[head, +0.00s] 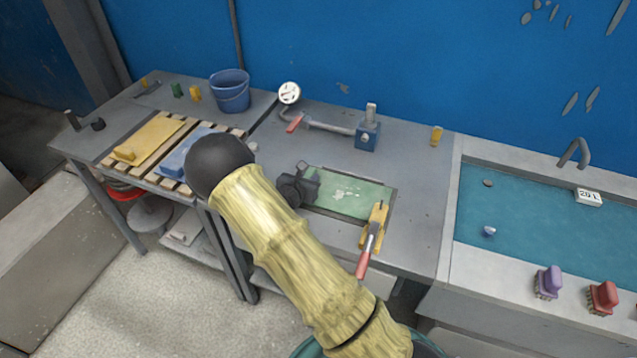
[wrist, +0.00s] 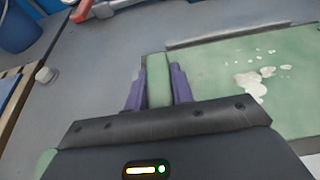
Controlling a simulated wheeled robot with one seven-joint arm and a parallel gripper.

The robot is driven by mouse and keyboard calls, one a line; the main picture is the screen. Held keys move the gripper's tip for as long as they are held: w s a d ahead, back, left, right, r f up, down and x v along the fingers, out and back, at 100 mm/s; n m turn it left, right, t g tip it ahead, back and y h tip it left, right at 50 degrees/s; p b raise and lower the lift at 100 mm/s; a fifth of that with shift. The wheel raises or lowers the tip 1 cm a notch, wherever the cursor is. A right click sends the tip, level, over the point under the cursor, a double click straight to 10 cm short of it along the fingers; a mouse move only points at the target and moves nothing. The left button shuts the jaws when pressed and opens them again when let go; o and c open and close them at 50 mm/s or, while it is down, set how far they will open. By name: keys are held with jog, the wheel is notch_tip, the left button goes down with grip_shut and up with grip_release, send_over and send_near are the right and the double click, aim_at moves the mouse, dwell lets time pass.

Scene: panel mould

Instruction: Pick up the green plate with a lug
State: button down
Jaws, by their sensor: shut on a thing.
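The green plate (head: 345,194) lies flat on the grey bench, with whitish patches on its top. It also shows in the wrist view (wrist: 215,70) at the right. My gripper (head: 306,178) is at the plate's left end in the head view. In the wrist view, the purple fingers of my gripper (wrist: 158,88) are shut on the green lug (wrist: 158,72), which stands between them. My gripper's body hides where the lug meets the plate. In the head view the lug is hidden.
A blue block with a rod (head: 367,134) stands behind. A blue bucket (head: 231,92) and a slatted rack (head: 112,161) with yellow and blue plates are left. A water basin (head: 530,215) is right.

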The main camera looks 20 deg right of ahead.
notch_tip(320, 180, up, 10)
jog(key=p, duration=0.5)
jog(key=shift+w, duration=0.1)
jog(key=shift+r, duration=0.1)
jog(key=shift+r+p, duration=0.25)
jog(key=shift+p, duration=0.05)
notch_tip(320, 180, up, 6)
jog(key=p, duration=0.2)
dwell(0.4)
